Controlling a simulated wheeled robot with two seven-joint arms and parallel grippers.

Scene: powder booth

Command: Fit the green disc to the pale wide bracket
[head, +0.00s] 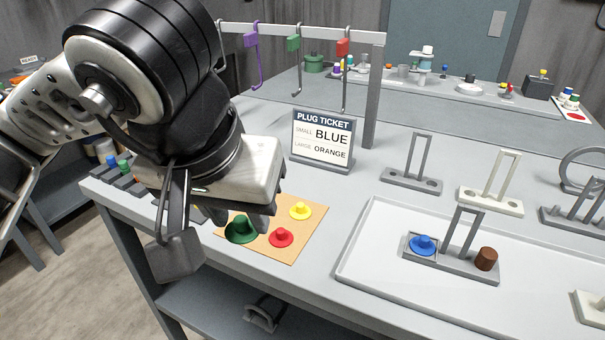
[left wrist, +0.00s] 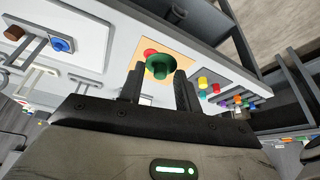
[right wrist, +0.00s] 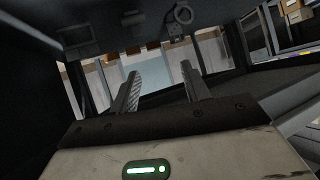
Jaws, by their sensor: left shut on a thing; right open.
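The green disc (head: 241,230), with a raised knob, shows at the tan mat's left part. My left gripper (head: 238,216) is shut on it; in the left wrist view the green disc (left wrist: 160,67) sits between the fingertips. I cannot tell whether it touches the mat. A pale bracket (head: 491,201) with an upright loop stands behind the white tray. Another pale piece (head: 590,306) is cut off at the lower right, so its width is unclear. My right gripper (right wrist: 160,88) is open and empty in the right wrist view.
A red disc (head: 281,238) and a yellow disc (head: 300,211) lie on the tan mat (head: 293,252). The white tray (head: 372,225) holds a grey bracket (head: 460,262) with a blue disc and brown plug. A grey bracket (head: 411,181) and ticket sign (head: 321,140) stand behind.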

